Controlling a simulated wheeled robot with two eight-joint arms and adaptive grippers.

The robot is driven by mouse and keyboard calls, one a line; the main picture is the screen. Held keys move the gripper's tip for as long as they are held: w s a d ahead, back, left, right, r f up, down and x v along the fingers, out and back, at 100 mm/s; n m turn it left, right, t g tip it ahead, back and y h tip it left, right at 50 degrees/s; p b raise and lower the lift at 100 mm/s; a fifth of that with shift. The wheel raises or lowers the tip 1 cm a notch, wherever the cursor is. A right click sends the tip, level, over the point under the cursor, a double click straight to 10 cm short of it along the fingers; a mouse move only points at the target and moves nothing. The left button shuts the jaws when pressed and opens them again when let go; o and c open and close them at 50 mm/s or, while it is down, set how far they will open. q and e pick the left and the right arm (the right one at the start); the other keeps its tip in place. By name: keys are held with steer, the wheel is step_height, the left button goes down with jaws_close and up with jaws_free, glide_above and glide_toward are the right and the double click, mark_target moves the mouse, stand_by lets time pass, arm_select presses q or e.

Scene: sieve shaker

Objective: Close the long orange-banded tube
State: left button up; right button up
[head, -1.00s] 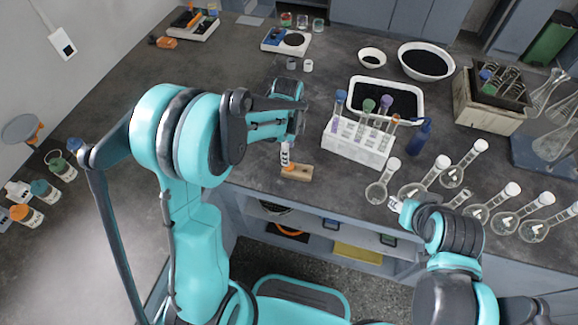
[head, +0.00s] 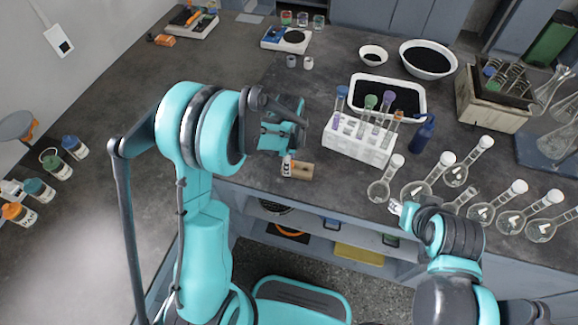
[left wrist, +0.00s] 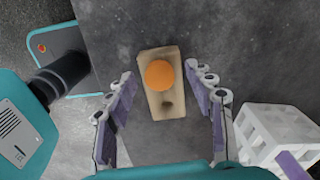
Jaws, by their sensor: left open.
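An orange cap (left wrist: 159,74) sits on one end of a small wooden block (left wrist: 168,110), which has a dark hole at its other end. The block (head: 299,171) lies near the table's front edge in the head view. My left gripper (left wrist: 159,71) is open above the block, its two fingers on either side of the cap and apart from it. In the head view the left gripper (head: 287,164) partly hides the block and cap. A tube with an orange-brown upper part (head: 396,121) stands at the right end of the white rack (head: 358,146). My right gripper (head: 397,207) is by the flasks; its jaws are too small to judge.
The rack also holds several tubes with blue, green and purple tops. A blue bottle (head: 423,134) stands right of it. Several round flasks (head: 412,190) lie near my right arm. A white tray of dark grains (head: 410,88) is behind the rack. The table left of the block is clear.

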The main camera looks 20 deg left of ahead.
arm_select(q)
steer(key=shift+c, duration=0.4)
steer(key=c, duration=0.8)
steer(key=shift+c, duration=0.3)
steer(key=shift+r, duration=0.1)
arm_select(e)
steer(key=shift+r, duration=0.1)
arm_select(q)
steer(key=shift+r, duration=0.4)
step_height(320, 180, up, 4)
steer(key=shift+d+f+p, duration=0.1)
steer(key=shift+p, duration=0.95)
steer(key=d+r+p, duration=0.2)
steer(key=d+r, duration=0.4)
steer(key=d, duration=0.5)
steer(key=shift+s+d+r, duration=0.15)
steer(key=shift+d+r, duration=0.05)
steer(key=shift+d, duration=0.1)
arm_select(e)
step_height(320, 180, up, 4)
steer(key=shift+r, duration=0.2)
steer(key=shift+o, duration=0.5)
